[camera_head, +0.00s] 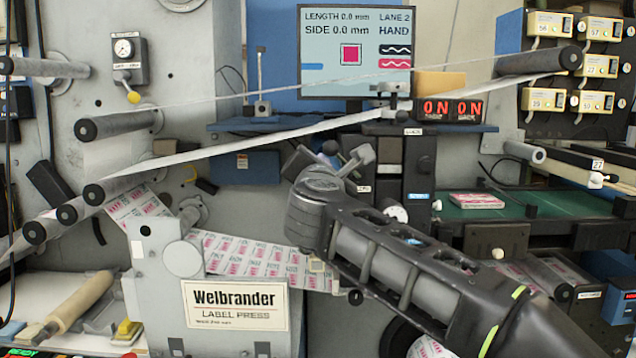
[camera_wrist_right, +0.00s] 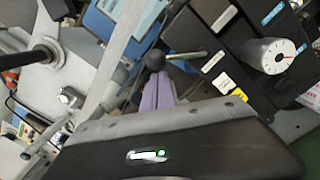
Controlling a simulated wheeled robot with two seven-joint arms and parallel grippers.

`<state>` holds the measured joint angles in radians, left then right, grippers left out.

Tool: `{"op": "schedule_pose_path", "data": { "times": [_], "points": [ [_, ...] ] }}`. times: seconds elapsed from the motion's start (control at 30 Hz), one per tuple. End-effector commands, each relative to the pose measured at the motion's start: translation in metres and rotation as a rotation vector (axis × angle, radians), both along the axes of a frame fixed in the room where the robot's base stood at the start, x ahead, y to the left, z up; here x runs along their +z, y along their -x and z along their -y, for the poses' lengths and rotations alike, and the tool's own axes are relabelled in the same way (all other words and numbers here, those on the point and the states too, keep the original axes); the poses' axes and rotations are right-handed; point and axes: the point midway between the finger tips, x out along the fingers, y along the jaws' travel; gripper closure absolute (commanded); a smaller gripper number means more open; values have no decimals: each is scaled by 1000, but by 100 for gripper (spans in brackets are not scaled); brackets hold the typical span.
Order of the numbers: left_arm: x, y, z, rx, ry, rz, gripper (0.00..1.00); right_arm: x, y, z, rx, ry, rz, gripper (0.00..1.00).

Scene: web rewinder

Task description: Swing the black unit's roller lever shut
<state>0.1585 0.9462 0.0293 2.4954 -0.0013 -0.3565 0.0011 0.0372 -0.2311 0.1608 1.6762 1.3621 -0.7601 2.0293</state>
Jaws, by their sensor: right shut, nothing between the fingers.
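The black unit (camera_head: 420,165) stands right of centre in the head view, behind my right forearm. Its dark side and white dial (camera_wrist_right: 268,55) show in the wrist view. The roller lever (camera_wrist_right: 185,55) is a thin metal rod ending in a black ball knob (camera_wrist_right: 155,60), and it sticks out to the left from the unit. In the head view the knob (camera_head: 330,147) is beside my right gripper (camera_head: 362,155). My right gripper is shut and empty. In the wrist view its purple fingertips (camera_wrist_right: 158,80) are right at the knob; I cannot tell whether they touch. My left gripper is out of view.
A pale web strip (camera_head: 240,140) runs diagonally past the unit. A screen (camera_head: 355,50) hangs above, and a red ON display (camera_head: 450,109) is to the right. The grey Welbrander label press (camera_head: 235,305) stands at lower left. A green belt (camera_head: 540,203) lies to the right.

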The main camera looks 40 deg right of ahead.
Motion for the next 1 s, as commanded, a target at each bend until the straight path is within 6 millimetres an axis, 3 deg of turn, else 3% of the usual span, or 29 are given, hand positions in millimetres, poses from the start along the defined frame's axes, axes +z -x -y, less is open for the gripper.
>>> {"op": "schedule_pose_path", "data": {
  "times": [0.1, 0.5, 1.0],
  "points": [
    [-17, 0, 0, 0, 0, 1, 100, 5, 3, 4, 0, -85, 70, 100],
    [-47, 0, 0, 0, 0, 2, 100, 29, 17, 22, -1, -385, 298, 100],
    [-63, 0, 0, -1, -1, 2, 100, 41, 30, 39, -4, -606, 464, 100]
  ]
}}
